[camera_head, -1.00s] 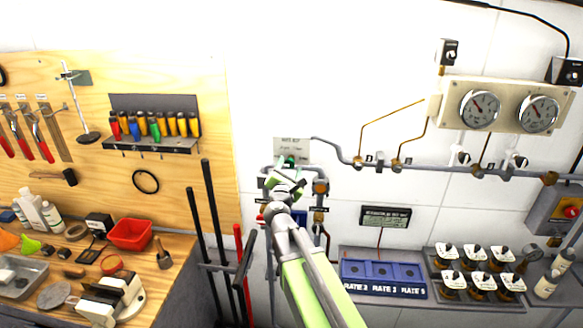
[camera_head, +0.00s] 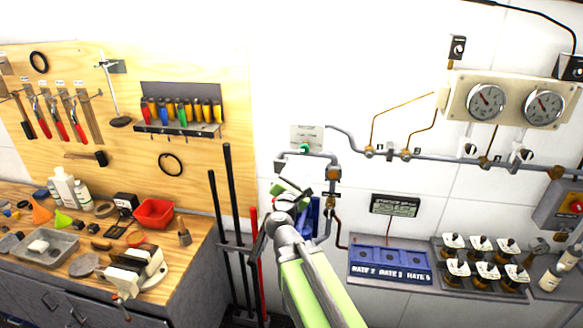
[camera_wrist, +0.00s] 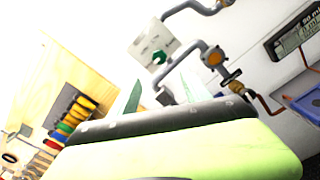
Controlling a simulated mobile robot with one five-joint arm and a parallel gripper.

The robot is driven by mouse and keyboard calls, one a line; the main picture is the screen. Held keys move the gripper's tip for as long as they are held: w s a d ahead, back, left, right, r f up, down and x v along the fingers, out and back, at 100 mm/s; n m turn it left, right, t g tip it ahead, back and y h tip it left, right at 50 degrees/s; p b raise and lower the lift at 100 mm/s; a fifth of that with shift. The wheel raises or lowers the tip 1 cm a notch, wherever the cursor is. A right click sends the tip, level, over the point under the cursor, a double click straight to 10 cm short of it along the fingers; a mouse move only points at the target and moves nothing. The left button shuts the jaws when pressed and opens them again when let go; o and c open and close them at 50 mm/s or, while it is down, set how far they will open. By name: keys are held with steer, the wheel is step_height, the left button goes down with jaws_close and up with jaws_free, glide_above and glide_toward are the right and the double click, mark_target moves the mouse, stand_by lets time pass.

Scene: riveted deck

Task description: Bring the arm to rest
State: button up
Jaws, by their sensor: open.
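My arm, green and grey, reaches up from the bottom middle of the head view. My gripper (camera_head: 288,192) is at its end, in front of the white wall and the grey pipework. In the wrist view my gripper (camera_wrist: 160,98) shows two green fingers standing apart with nothing between them. Behind it is a pipe with a green knob (camera_head: 304,148) on a small plate; the knob also shows in the wrist view (camera_wrist: 158,57). A gap between the gripper and the pipes cannot be judged exactly.
A blue three-slot tray (camera_head: 390,279) and a rack of several capped bottles (camera_head: 480,283) stand right on a shelf. A wooden bench (camera_head: 190,250) with a red bin (camera_head: 154,213) is left. Long black bars (camera_head: 220,205) stand close left of my arm. Gauges (camera_head: 487,102) hang upper right.

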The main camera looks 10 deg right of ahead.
steer(key=s+d+f+m+g+h+b, duration=0.1)
steer(key=s+d+f+m+g+b, duration=0.25)
steer(key=f, duration=0.55)
steer(key=s+d+f+m+g+b, duration=0.1)
steer(key=d+f+m+g+b, duration=0.1)
steer(key=d+f+m+b, duration=0.45)
steer(key=s+d+f+m+g+h+b, duration=0.1)
steer(key=s+d+f+m+g+b, duration=0.3)
steer(key=f, duration=0.6)
steer(key=s+a+f+m+g+y, duration=0.25)
steer(key=s+f+m, duration=0.3)
steer(key=f, duration=0.45)
steer(key=s+a+f+m+g+y, duration=0.2)
steer(key=s+a+m+g+y, duration=0.3)
steer(key=s+a, duration=0.3)
steer(key=shift+a+f+m, duration=0.25)
steer(key=shift+f+m, duration=0.1)
steer(key=shift+m, duration=0.2)
steer(key=shift+d, duration=0.15)
steer(key=shift+c, duration=0.3)
